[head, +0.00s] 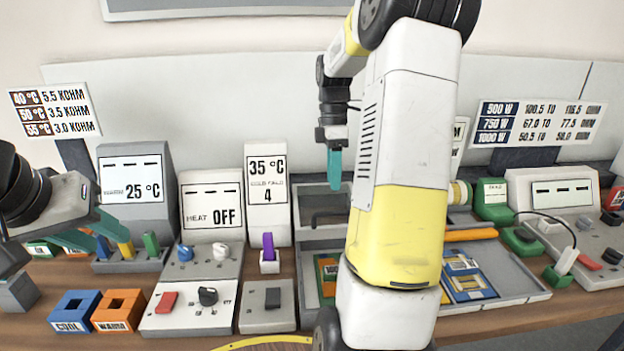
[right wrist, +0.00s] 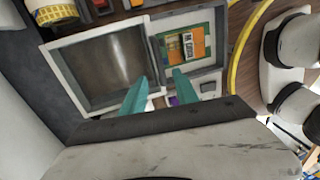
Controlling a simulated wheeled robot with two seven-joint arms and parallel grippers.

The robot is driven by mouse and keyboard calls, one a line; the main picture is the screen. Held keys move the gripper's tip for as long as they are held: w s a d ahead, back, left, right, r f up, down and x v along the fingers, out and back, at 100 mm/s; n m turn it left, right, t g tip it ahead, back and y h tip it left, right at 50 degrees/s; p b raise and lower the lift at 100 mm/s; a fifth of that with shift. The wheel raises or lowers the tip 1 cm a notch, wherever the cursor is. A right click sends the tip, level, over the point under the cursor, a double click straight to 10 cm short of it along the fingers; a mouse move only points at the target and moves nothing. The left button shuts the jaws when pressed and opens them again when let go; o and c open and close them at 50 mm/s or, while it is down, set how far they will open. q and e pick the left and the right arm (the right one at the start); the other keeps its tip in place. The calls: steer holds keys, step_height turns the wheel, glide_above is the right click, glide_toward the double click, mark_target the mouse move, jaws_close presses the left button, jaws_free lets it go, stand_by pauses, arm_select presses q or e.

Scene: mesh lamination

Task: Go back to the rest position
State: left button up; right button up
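My right arm hides the middle of the bench.
Displays reading 25 °C (head: 135,188) and OFF (head: 212,206) stand behind the left controls. A blue block (head: 75,312) and an orange block (head: 118,310) sit at the front left. An orange-and-green card (right wrist: 186,47) lies in a tray compartment. A cabled device (head: 575,235) is at the right.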

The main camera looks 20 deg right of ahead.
stand_by(0.3)
steer(key=s+a+r+m+t, duration=0.4)
steer(key=s+a+m, duration=0.3)
steer(key=s+a, duration=0.1)
steer(key=s+a+r+m+t+y, duration=0.1)
steer(key=s+a+r+m+t, duration=0.2)
steer(key=s+a+m, duration=0.4)
steer(key=shift+s+a+r+t+y, duration=0.35)
steer(key=shift+s+a+t, duration=0.45)
steer(key=shift+s, duration=0.4)
